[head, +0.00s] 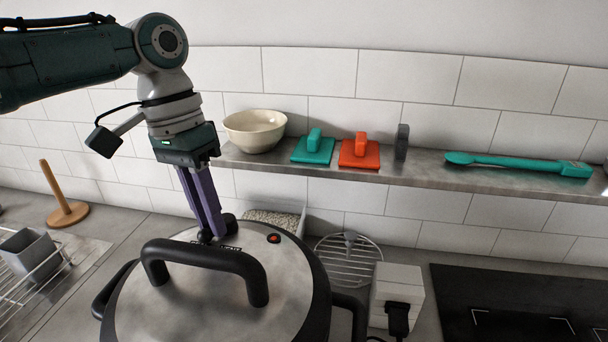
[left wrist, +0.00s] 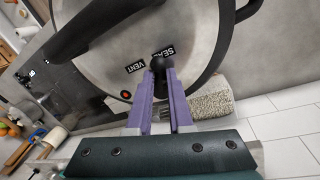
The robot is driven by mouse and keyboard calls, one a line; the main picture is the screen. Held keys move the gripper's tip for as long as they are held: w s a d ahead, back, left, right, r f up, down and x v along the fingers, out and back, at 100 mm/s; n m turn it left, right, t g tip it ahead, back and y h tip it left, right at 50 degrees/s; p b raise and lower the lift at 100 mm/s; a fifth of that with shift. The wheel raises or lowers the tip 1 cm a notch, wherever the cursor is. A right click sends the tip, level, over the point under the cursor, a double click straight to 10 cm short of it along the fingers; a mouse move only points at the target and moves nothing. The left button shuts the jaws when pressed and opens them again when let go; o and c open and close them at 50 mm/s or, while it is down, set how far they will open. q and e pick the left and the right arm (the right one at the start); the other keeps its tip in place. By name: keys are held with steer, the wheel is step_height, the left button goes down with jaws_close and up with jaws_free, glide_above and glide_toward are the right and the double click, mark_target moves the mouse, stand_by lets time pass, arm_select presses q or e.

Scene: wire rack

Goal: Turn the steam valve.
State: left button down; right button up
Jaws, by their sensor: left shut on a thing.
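A large pressure cooker (head: 190,305) with a steel lid and a black arched handle (head: 205,258) stands on the counter. The black steam valve knob (head: 229,222) sits near the lid's far edge, beside a small red button (head: 273,238). In the left wrist view the valve (left wrist: 158,64) lies at the tips of the purple fingers, next to the labels "VENT" and "SEAL" (left wrist: 150,60). My left gripper (head: 212,232) points down from above and is shut on the valve. The fingers hide part of the valve. My right gripper is not in view.
A steel shelf (head: 430,175) behind the cooker holds a cream bowl (head: 255,130), teal and orange pieces and a teal utensil. A wire rack (head: 348,258) and a white box (head: 397,290) stand right of the cooker. A wooden holder (head: 68,214) stands left.

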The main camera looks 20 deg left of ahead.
arm_select(q)
steer(key=shift+s, duration=0.1)
steer(key=c, duration=0.8)
jaws_free()
steer(key=r, duration=0.3)
steer(key=a+r+b, duration=0.1)
steer(key=r, duration=0.2)
steer(key=a+r+b, duration=0.1)
steer(key=r, duration=0.2)
steer(key=shift+r, duration=0.35)
